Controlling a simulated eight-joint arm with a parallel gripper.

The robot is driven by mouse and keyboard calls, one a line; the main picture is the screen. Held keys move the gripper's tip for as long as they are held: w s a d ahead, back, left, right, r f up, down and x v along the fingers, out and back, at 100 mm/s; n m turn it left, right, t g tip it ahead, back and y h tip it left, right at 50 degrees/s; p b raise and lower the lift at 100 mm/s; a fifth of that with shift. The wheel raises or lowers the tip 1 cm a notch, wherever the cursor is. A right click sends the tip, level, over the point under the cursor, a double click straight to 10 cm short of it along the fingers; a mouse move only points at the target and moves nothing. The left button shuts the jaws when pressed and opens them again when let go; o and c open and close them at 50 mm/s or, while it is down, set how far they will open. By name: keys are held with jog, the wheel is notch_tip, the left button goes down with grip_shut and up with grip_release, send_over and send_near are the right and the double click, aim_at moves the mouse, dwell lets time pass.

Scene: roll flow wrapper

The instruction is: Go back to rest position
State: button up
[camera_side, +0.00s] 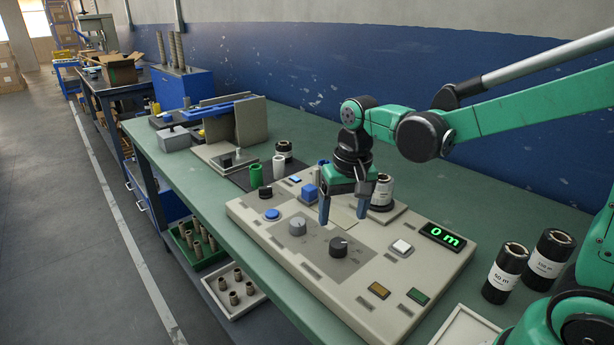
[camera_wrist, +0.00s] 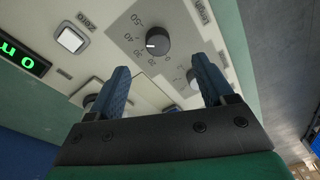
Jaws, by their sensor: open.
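My gripper (camera_side: 342,212) is open and empty. Its two blue fingers point down above the beige control panel (camera_side: 282,258), near the black dial (camera_side: 338,247) and the grey knob (camera_side: 297,226). In the wrist view the fingers of my gripper (camera_wrist: 165,90) stand apart with the panel below them. The black dial (camera_wrist: 152,42) with its number scale and the white Zero button (camera_wrist: 71,39) show beyond the fingers. A black roll with a white label (camera_side: 382,191) stands just behind the fingers, partly hidden by them.
Two black labelled rolls (camera_side: 506,272) (camera_side: 551,258) stand at the right, near my arm's base. The green display (camera_side: 441,235) reads 0 m. A beige and blue fixture (camera_side: 236,122) stands at the back left, with green and white rolls (camera_side: 257,176) before it. Bare green tabletop (camera_side: 203,190) lies left of the panel.

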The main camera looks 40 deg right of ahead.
jog(key=s+a+r+n+t, duration=0.2)
jog(key=s+r+n+t, duration=0.1)
jog(key=s+n+t, duration=0.2)
jog(key=shift+s+t, duration=0.4)
jog(key=shift+t, duration=0.1)
